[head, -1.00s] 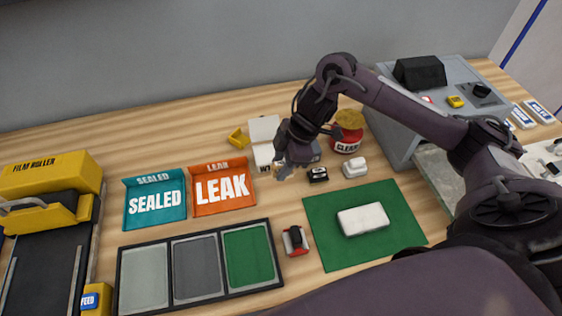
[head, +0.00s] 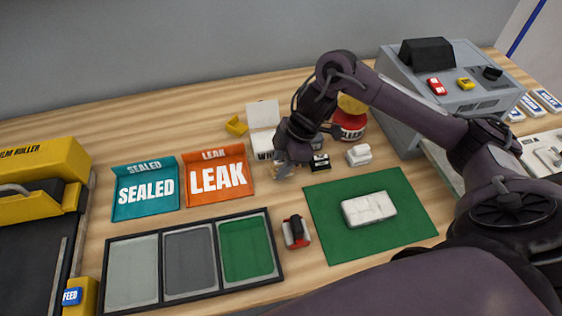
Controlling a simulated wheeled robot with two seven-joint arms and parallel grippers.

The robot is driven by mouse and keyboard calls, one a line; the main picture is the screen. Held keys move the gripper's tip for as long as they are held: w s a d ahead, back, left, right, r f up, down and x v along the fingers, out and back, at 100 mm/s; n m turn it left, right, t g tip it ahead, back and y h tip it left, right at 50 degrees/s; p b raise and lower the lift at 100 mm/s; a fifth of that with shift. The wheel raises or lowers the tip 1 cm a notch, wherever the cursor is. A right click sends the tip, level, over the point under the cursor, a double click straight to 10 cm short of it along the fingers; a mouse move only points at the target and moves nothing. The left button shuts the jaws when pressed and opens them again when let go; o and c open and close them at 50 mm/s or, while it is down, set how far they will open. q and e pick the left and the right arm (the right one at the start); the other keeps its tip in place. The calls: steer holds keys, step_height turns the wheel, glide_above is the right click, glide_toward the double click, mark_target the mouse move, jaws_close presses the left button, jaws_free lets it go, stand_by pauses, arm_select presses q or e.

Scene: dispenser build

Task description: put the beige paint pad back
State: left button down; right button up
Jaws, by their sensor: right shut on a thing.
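My right gripper (head: 284,172) is shut just right of the orange LEAK tray, low over the wooden table. A small pale thing shows between its fingertips; it fits the beige paint pad, but the fingers hide most of it. I cannot tell whether it touches the table. Behind the gripper stands an open white box (head: 263,115) with its lid up; my arm partly covers the lettering on its front. My left gripper is not in view.
Close by are the LEAK tray (head: 217,176), the SEALED tray (head: 145,190), a small black item (head: 320,163), a white piece (head: 359,155) and a red-black tool (head: 296,232). A white block (head: 369,210) lies on the green mat (head: 335,243). A red jar (head: 350,127) stands behind my arm.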

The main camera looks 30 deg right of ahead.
steer(key=shift+f, duration=0.6)
steer(key=o, duration=1.6)
steer(key=shift+s+r, duration=0.1)
steer(key=shift+c, duration=0.2)
steer(key=shift+w+r, duration=0.15)
steer(key=shift+w, duration=0.05)
